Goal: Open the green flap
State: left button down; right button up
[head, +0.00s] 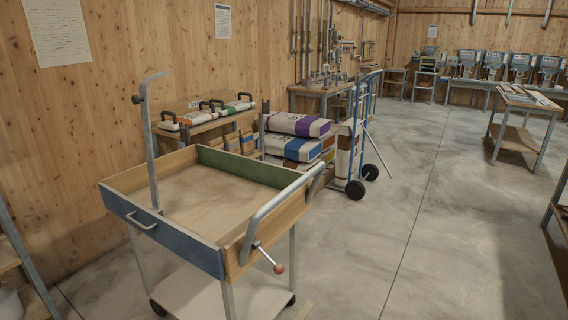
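A wooden tray cart (114,181) stands in the near left of the head view. The green flap (240,167) forms the far wall of its tray. It stands upright and looks closed against the side walls; I see its inner face from above, and its outer face is hidden. A blue panel (160,239) with a metal handle (140,221) forms the near wall. Neither of my grippers is in view.
A curved metal rail (280,205) runs along the tray's right side, and a tall metal post (150,140) rises at its left. Stacked sacks (298,125) and a blue hand truck (358,135) stand behind the cart. The concrete floor (430,220) to the right is clear.

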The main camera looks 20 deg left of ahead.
aim_at(277, 176)
jog(key=k+l+z, duration=0.15)
jog(key=k+z, duration=0.25)
jog(key=k, duration=0.25)
jog(key=i+l+z, duration=0.35)
jog(key=i, duration=0.35)
jog(key=i+l+z, duration=0.2)
jog(key=i+u, duration=0.25)
jog(key=i, duration=0.3)
jog(key=i+u, duration=0.2)
jog(key=i, duration=0.3)
jog(key=i+l+u, duration=0.1)
jog(key=i+u, duration=0.15)
jog(key=i, duration=0.3)
jog(key=i+l+u, duration=0.25)
jog(key=i, duration=0.25)
jog(key=i+j+u, duration=0.1)
jog(key=i+u, duration=0.15)
jog(key=i, duration=0.45)
jog(key=i+u, duration=0.25)
jog(key=i, duration=0.45)
jog(key=i+l+u, duration=0.3)
jog(key=i, duration=0.45)
jog(key=i+u, duration=0.15)
jog(key=u, duration=0.3)
jog(key=i+u, duration=0.15)
jog(key=u, duration=0.25)
jog(key=i+l+u, duration=0.1)
jog(key=u, duration=0.35)
jog(key=i+l+u, duration=0.1)
jog(key=u, duration=1.05)
